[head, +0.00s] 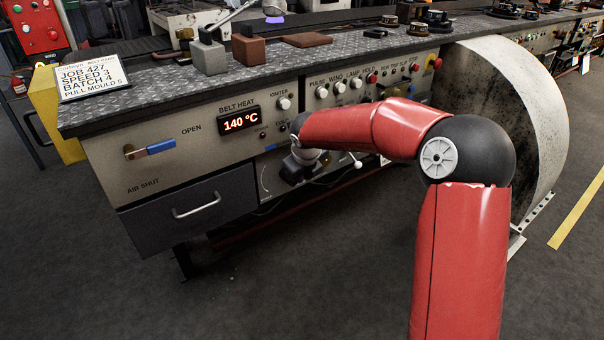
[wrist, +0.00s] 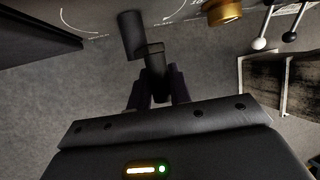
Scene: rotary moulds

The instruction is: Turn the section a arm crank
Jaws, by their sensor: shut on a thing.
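The crank (wrist: 132,35) shows in the wrist view as a dark, thick cylinder with a short black piece leading down to my gripper, just off the machine's front panel. My gripper (wrist: 157,84) is shut on that black piece, with one dark finger on each side. In the head view my gripper (head: 293,170) is low at the front panel, right of the drawer. My own wrist and red arm hide most of the crank there. A pale curved line is marked on the panel beside it.
A drawer (head: 195,212) and a blue-handled lever (head: 150,150) are at left on the panel. A brass knob (wrist: 224,12) and ball-ended levers (wrist: 260,43) lie right of the crank. A curved metal guard (head: 530,110) stands at right. The floor in front is clear.

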